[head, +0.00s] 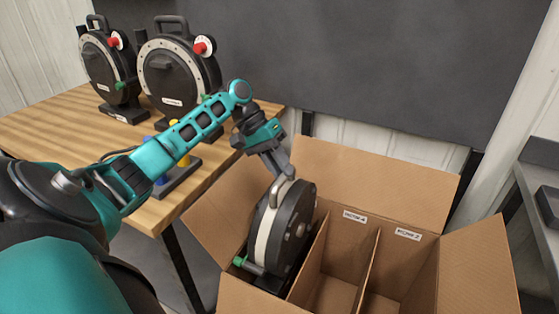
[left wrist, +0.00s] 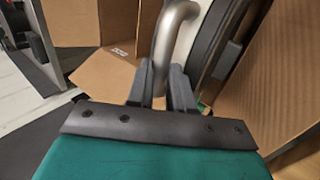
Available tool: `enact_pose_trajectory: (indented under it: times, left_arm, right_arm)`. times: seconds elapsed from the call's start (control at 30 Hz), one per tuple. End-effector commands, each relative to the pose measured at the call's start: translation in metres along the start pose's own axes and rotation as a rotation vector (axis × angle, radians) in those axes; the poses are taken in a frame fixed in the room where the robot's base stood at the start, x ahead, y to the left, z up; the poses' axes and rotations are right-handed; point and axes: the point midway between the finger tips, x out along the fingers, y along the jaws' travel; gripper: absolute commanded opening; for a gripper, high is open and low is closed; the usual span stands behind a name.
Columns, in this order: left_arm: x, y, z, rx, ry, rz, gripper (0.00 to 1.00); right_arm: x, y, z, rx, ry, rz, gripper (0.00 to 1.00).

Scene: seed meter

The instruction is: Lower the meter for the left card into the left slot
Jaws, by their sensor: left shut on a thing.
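A seed meter (head: 298,222), a round black disc housing with a pale rim band, a grey loop handle and a green knob, stands roughly upright in the left slot of the cardboard box (head: 375,170). Its lower part is inside the slot; I cannot tell if it touches the bottom. My left gripper (head: 287,172) is shut on the meter's handle from above. In the left wrist view the fingers (left wrist: 160,85) close around the grey handle (left wrist: 168,42), with the dark housing (left wrist: 208,45) to the right. The left slot's card is hidden. My right gripper is out of view.
Cardboard dividers (head: 364,272) separate the left slot from empty middle and right slots, which bear white cards (head: 355,217) (head: 408,234). Open flaps surround the box. A wooden table (head: 45,130) at left holds two more meters (head: 180,75) (head: 108,65). A grey shelf (head: 540,195) stands at right.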

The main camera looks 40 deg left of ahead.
Motion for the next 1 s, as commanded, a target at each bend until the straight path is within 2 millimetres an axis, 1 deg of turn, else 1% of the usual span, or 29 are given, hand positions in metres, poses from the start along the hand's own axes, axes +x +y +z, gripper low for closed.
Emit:
enact_pose_trajectory:
  times: [0.03, 0.3, 0.4, 0.47, 0.57, 0.6, 0.7, 1.0]
  left_arm:
    - [0.004, -0.002, -0.003, 0.007, 0.012, 0.010, 0.00]
    - [0.025, -0.017, -0.003, 0.007, 0.012, 0.009, 0.00]
    - [0.034, -0.023, -0.002, 0.007, 0.012, 0.009, 0.00]
    - [0.038, -0.026, -0.002, 0.007, 0.012, 0.009, 0.00]
    - [0.047, -0.031, -0.002, 0.006, 0.012, 0.009, 0.00]
    - [0.047, -0.032, -0.002, 0.005, 0.010, 0.010, 0.00]
    - [0.058, -0.038, -0.002, 0.005, 0.010, 0.011, 0.00]
    - [0.091, -0.060, -0.002, 0.005, 0.009, 0.011, 0.00]
  right_arm:
    - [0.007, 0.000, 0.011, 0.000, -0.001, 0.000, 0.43]
    - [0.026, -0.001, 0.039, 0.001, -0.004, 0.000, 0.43]
    - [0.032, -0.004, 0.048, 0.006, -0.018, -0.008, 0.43]
    - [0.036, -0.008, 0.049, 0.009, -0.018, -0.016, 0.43]
    - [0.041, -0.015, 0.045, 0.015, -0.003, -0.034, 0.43]
    - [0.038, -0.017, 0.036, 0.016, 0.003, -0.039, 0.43]
    - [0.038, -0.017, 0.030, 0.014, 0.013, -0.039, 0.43]
    - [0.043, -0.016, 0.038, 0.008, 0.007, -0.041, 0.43]
